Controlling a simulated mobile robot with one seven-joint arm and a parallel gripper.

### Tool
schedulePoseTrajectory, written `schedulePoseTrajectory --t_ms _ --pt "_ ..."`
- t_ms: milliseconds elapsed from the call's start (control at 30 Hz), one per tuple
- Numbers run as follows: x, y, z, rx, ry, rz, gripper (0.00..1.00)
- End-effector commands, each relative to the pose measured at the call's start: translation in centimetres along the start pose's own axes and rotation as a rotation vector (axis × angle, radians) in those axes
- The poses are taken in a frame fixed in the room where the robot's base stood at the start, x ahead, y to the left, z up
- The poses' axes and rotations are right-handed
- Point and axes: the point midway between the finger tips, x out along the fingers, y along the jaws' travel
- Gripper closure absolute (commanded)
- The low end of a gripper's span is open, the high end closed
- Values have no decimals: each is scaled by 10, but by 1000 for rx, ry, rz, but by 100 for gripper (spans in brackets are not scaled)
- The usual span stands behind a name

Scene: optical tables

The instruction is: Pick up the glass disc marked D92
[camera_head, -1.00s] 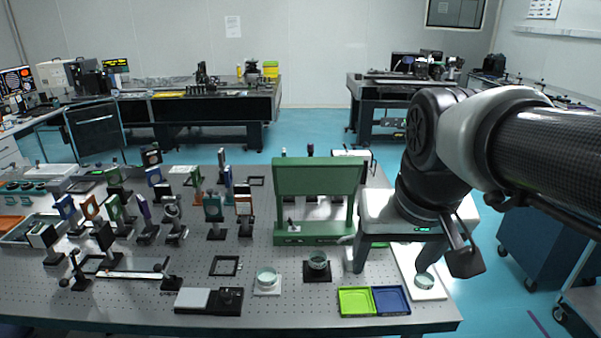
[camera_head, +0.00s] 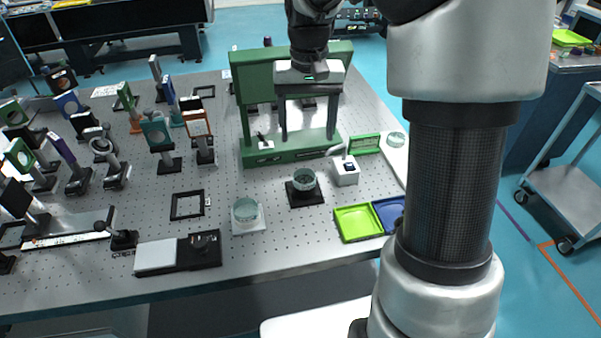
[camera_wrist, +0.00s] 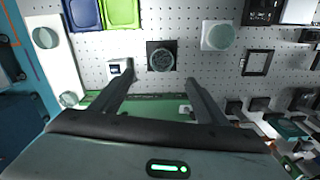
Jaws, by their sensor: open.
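Several glass discs are in view, and I cannot read D92 on any of them. One clear disc (camera_head: 304,179) sits on a black square mount, and another (camera_head: 246,209) sits on a white square mount. A third disc (camera_head: 396,139) lies on a white board at the right. The wrist view shows the disc on the black mount (camera_wrist: 161,59), the one on the white mount (camera_wrist: 219,37) and one on the board (camera_wrist: 46,38). My gripper (camera_head: 308,137) is open and empty, fingers downward at the green stand. In the wrist view, my gripper (camera_wrist: 157,78) frames the black mount beyond its fingertips.
The green stand (camera_head: 262,77) rises behind the discs. A small white device (camera_head: 346,173) stands beside the black mount. A lime tray (camera_head: 357,223) and a blue tray (camera_head: 388,212) lie at the front right. Optics on posts crowd the left. Bare perforated tabletop surrounds the disc mounts.

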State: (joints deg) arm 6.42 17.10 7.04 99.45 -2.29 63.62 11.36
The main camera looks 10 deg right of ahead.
Motion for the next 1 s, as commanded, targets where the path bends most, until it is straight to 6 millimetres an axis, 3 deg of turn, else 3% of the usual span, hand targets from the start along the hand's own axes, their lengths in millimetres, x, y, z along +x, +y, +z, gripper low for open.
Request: schedulePoseTrajectory --t_ms 100,300,567,833,1000 --pt "30 0 1 0 -4 0 32" --pt "66 0 1 0 -3 1 32" --pt "85 -1 0 0 -1 1 32" --pt "124 -5 0 -1 -3 0 32" --pt "132 -5 -1 -1 0 0 32"
